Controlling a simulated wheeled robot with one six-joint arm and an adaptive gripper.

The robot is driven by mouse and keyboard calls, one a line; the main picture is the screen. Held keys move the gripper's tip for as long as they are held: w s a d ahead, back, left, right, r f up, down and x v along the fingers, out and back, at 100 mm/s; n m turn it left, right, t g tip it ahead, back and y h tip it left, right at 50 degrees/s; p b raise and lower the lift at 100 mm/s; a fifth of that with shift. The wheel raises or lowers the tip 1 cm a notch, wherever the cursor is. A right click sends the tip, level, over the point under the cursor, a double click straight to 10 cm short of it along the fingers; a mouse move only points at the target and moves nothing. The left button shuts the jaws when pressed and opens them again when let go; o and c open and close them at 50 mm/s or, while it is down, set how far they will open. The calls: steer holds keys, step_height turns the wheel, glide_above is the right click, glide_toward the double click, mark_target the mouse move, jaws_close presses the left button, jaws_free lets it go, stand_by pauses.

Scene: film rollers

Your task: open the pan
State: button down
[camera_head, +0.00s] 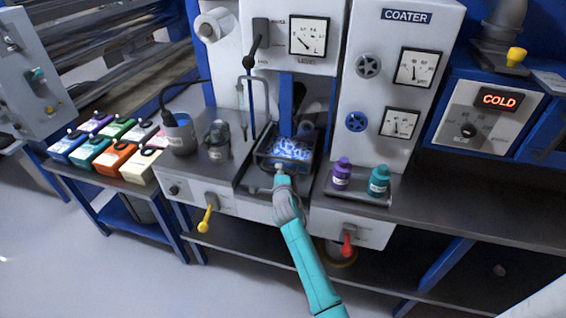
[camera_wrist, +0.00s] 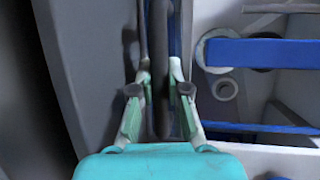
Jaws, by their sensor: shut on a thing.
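The pan (camera_head: 291,150) sits in the middle bay of the coater, with a blue and white patterned surface inside a dark frame. My gripper (camera_head: 280,168) is at the pan's front edge, at the end of my teal arm. In the wrist view, my gripper (camera_wrist: 160,88) is shut on a dark bar (camera_wrist: 160,35) that runs between its fingers. The bar looks like the pan's handle, but its join to the pan is hidden. My gripper hides part of the pan's front.
Purple (camera_head: 342,172) and teal (camera_head: 379,181) bottles stand on a tray just right of the pan. A grey cup (camera_head: 181,134) and a dark jar (camera_head: 217,142) stand left. A yellow lever (camera_head: 205,218) and a red lever (camera_head: 347,243) stick out below.

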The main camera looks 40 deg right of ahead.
steer(key=s+a, duration=0.1)
steer(key=a, duration=0.1)
steer(key=s+a, duration=0.4)
steer(key=a, duration=0.1)
steer(key=shift+s, duration=0.2)
steer(key=c, duration=1.4)
jaws_free()
steer(key=v, duration=1.1)
steer(key=shift+s+a, duration=0.2)
steer(key=shift+s, duration=0.15)
